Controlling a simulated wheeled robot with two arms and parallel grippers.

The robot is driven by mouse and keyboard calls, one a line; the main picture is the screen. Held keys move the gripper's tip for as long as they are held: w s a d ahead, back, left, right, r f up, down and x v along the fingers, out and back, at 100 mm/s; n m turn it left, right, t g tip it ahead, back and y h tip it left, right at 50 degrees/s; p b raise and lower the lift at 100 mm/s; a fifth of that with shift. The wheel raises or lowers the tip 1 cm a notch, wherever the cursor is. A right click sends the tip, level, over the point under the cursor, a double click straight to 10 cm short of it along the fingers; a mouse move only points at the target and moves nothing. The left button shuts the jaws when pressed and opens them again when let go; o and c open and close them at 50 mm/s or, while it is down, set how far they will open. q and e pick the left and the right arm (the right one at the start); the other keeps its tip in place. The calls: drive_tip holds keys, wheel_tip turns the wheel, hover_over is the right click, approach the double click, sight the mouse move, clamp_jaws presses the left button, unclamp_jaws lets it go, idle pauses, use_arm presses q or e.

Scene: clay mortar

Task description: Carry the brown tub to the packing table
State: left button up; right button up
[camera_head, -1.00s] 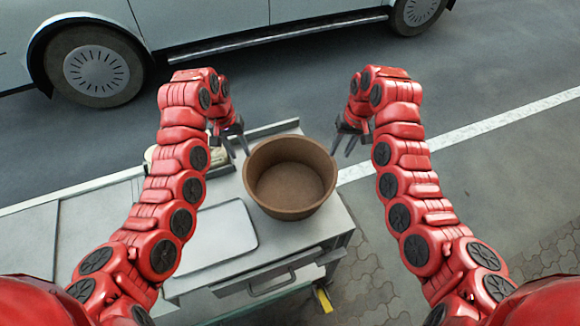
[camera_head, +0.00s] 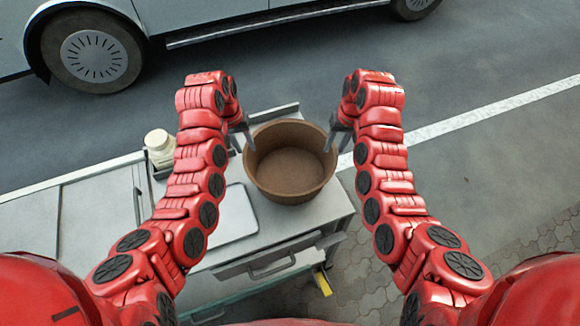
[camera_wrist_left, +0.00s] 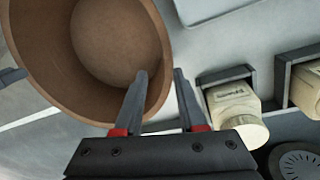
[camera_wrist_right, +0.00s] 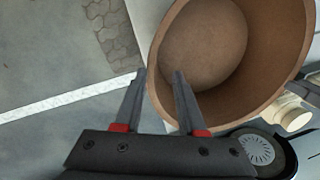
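The brown tub (camera_head: 290,175), round and open-topped, stands upright and empty on a grey worktop (camera_head: 325,213). My left gripper (camera_head: 247,140) is at the tub's left rim. In the left wrist view its fingers (camera_wrist_left: 161,73) are apart, one over the tub's inside and one outside the wall. My right gripper (camera_head: 335,146) is at the right rim. In the right wrist view its fingers (camera_wrist_right: 160,72) are also apart on either side of the rim. I see no clear grip on the wall. Which surface is the packing table I cannot tell.
A cream bottle (camera_head: 158,142) stands left of the tub, beside my left arm. A pale flat tray or panel (camera_head: 236,222) lies in front. A drawer handle (camera_head: 272,268) juts from the worktop's front. A vehicle (camera_head: 200,18) stands behind; open pavement lies right.

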use_arm(q)
approach(259, 173)
drive_tip(key=f, duration=0.5)
drive_tip(key=shift+d+f, duration=0.25)
drive_tip(key=shift+d, duration=0.05)
use_arm(e)
approach(321, 173)
drive_tip(key=f, duration=0.5)
drive_tip(key=shift+s+a+f, duration=0.1)
drive_tip(key=shift+a+f, duration=0.1)
drive_tip(key=shift+a, duration=0.1)
use_arm(q)
clamp_jaws()
use_arm(e)
clamp_jaws()
use_arm(q)
drive_tip(key=shift+d, duration=0.2)
use_arm(e)
drive_tip(key=shift+a, duration=0.2)
